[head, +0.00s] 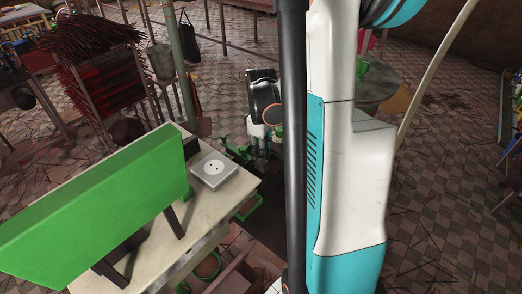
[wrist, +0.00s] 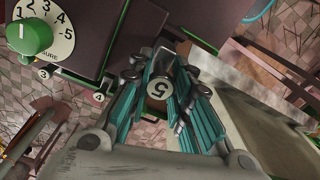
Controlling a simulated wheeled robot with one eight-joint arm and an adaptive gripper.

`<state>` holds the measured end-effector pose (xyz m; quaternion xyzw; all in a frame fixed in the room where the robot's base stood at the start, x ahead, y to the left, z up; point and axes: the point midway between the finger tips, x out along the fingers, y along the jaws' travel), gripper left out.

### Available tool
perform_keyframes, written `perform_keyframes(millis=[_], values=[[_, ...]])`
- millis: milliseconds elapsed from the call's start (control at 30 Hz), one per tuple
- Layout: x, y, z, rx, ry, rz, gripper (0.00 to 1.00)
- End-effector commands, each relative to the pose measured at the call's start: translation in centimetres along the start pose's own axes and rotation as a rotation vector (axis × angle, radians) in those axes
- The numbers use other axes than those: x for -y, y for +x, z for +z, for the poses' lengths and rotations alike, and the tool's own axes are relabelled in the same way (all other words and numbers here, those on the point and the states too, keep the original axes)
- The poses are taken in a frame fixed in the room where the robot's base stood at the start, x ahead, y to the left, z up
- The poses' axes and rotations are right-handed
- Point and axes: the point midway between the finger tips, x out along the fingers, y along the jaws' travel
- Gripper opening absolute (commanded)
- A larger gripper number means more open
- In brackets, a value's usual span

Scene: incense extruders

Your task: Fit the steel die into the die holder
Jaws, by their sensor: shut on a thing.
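My gripper (wrist: 160,95) has its teal-padded fingers closed around a small round piece marked 5 (wrist: 159,87), probably the steel die. The fingers hide its sides. In the head view my gripper (head: 260,150) hangs just past the right end of the pale table, partly behind my dark column, and the held piece cannot be made out. I cannot identify the die holder for certain in either view.
A long green machine body (head: 95,215) stands on the pale table (head: 225,198). A grey square block (head: 214,171) with small dark holes sits near the table's corner. The wrist view shows a green dial knob (wrist: 29,38) and round labels 3 and 4 (wrist: 99,97).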

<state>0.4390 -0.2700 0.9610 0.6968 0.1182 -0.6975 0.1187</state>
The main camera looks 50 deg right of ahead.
Motion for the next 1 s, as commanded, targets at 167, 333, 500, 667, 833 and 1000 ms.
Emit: perform_keyframes(millis=[167, 333, 500, 667, 833, 1000], values=[[0.0, 0.4, 0.0, 0.000, 0.000, 0.000, 0.00], [0.0, 0.4, 0.0, 0.000, 0.000, 0.000, 0.00], [0.0, 0.4, 0.0, 0.000, 0.000, 0.000, 0.00], [0.0, 0.6, 0.0, 0.000, 0.000, 0.000, 0.00], [0.0, 0.9, 0.0, 0.000, 0.000, 0.000, 0.00], [0.0, 1.3, 0.0, 0.000, 0.000, 0.000, 0.00]])
